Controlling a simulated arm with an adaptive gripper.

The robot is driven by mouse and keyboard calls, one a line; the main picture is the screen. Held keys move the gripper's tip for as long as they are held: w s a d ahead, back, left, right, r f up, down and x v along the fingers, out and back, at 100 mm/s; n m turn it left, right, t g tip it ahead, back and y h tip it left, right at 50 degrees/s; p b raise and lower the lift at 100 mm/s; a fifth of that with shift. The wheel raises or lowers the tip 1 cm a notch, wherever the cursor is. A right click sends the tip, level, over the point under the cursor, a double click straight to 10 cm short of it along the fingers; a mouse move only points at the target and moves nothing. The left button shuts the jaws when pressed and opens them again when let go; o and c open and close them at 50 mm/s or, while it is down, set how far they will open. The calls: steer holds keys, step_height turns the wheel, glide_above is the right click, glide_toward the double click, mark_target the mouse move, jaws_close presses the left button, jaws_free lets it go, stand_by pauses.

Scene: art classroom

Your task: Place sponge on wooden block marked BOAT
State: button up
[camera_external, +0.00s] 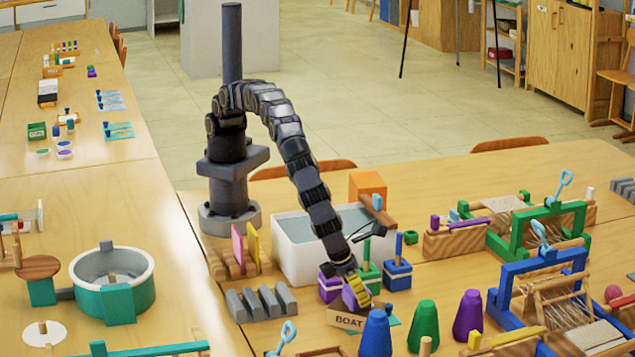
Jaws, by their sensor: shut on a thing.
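The wooden block marked BOAT (343,319) lies near the table's front middle, its lettered face toward the camera. My gripper (347,276) points down just above and behind it. It is shut on a small yellow piece (357,292), which I take for the sponge. The piece is tilted and sits just above the block's upper edge; I cannot tell whether they touch. The gripper partly hides a purple block (329,289) behind it.
Blue, green and purple cones (423,326) stand at the right front of the BOAT block. Green and blue blocks with pegs (397,275) stand behind it. A white bin (297,253) is farther back, grey bars (262,304) are at left, and looms (540,275) at right.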

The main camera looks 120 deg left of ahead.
steer(key=o, duration=0.9)
steer(key=shift+f, duration=0.1)
